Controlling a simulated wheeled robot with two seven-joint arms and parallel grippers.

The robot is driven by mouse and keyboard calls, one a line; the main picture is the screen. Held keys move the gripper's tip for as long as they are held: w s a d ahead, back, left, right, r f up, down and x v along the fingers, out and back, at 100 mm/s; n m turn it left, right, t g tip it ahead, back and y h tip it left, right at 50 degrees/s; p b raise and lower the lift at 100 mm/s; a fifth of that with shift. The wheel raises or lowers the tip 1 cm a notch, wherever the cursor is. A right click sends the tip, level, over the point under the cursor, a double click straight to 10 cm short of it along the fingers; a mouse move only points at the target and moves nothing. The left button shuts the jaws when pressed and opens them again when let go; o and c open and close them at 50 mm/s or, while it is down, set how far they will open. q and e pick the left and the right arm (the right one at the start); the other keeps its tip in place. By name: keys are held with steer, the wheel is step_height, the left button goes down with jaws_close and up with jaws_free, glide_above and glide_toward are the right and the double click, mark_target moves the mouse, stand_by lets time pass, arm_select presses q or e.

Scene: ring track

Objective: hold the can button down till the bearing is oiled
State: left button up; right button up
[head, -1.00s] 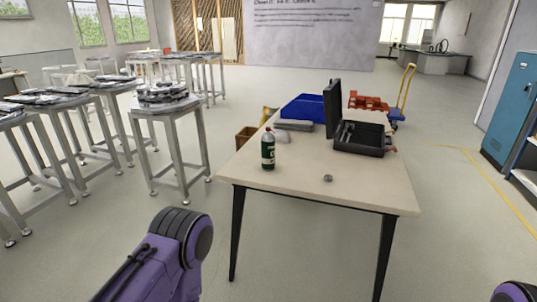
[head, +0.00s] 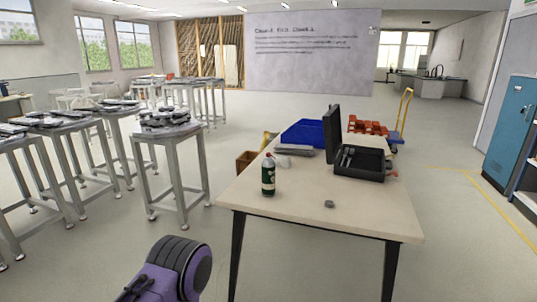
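A dark green can with a white label (head: 268,176) stands upright on the left part of the pale table (head: 300,213). Its button is too small to make out. A small grey ring-like piece, perhaps the bearing (head: 329,204), lies flat near the table's front edge, to the right of the can and apart from it. Part of my purple left arm shows at the bottom, in front of the table. Neither of my grippers is in the picture, and nothing touches the can or the small piece.
An open black case (head: 360,162) with tools stands at the table's right rear. A blue bin (head: 303,133) and a grey item (head: 294,150) are behind the can. Metal stands (head: 170,165) are on the left.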

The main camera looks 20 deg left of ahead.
arm_select(q)
jaws_close()
stand_by(1.5)
